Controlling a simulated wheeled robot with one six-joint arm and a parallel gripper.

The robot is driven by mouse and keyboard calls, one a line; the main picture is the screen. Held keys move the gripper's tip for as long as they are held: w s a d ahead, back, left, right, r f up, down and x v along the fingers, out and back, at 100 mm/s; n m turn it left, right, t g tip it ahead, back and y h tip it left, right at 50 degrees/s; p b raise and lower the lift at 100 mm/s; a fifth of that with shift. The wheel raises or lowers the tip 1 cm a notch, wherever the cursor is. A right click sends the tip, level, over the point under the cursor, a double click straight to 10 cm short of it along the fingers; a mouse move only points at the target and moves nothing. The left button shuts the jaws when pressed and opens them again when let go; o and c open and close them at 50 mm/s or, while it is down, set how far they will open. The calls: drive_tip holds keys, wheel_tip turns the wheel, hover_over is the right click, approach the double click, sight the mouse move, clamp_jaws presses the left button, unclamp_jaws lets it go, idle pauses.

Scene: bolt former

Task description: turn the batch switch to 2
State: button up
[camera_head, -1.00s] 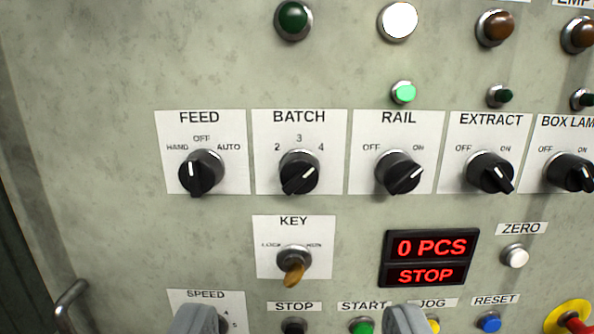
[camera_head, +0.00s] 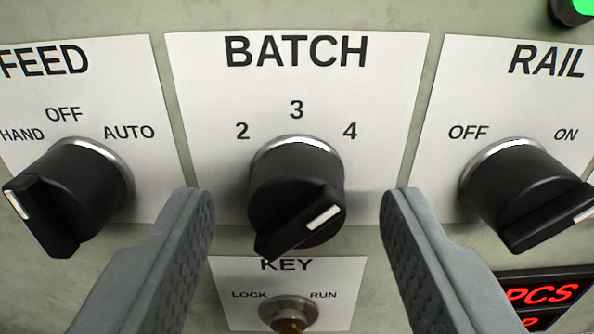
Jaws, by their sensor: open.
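The batch switch (camera_head: 296,195) is a black rotary knob on a white plate marked BATCH, with positions 2, 3 and 4. Its grip bar is tilted, and the white mark on it is at the upper right end, toward the 4. My gripper (camera_head: 298,200) is open, with one grey finger to the left of the knob and one to the right. Clear gaps show between both fingers and the knob, and nothing is held.
The FEED knob (camera_head: 70,195) is close on the left and the RAIL knob (camera_head: 525,195) close on the right. The KEY switch (camera_head: 289,312) is just below. A red-lettered display (camera_head: 545,297) is at the lower right.

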drive_tip(key=shift+w, duration=0.35)
drive_tip(key=c, duration=1)
